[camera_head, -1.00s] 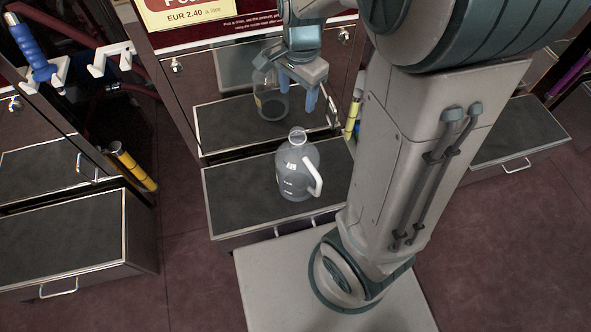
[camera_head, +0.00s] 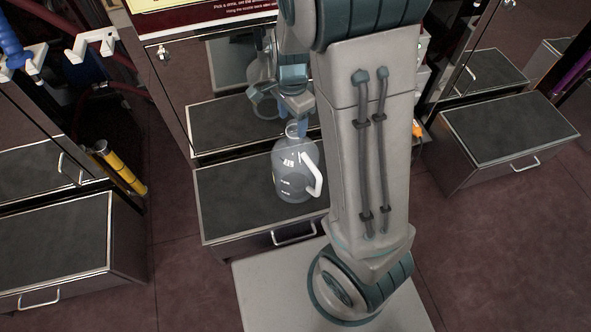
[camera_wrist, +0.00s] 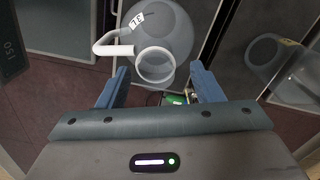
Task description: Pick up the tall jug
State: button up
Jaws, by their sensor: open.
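The tall jug (camera_head: 293,172) is a clear, greyish jug with a white side handle. It stands upright on the dark shelf (camera_head: 232,201) in front of the middle pump. In the wrist view the jug (camera_wrist: 163,30) shows with its round white mouth towards me and its handle to the left. My gripper (camera_head: 288,112) is just above the jug's neck in the head view.
A mirror-like pump front behind the shelf reflects the jug and gripper. Another dark shelf (camera_head: 55,243) stands to the left, with a yellow nozzle (camera_head: 121,168) beside it. A third shelf (camera_head: 510,128) stands to the right.

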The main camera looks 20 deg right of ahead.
jog(key=f+b, duration=0.2)
jog(key=f, duration=0.1)
jog(key=f+b, duration=0.1)
jog(key=f, duration=0.1)
jog(key=shift+s+d, duration=0.2)
jog(key=shift+d, duration=0.1)
grip_shut()
jog(key=shift+r, duration=0.15)
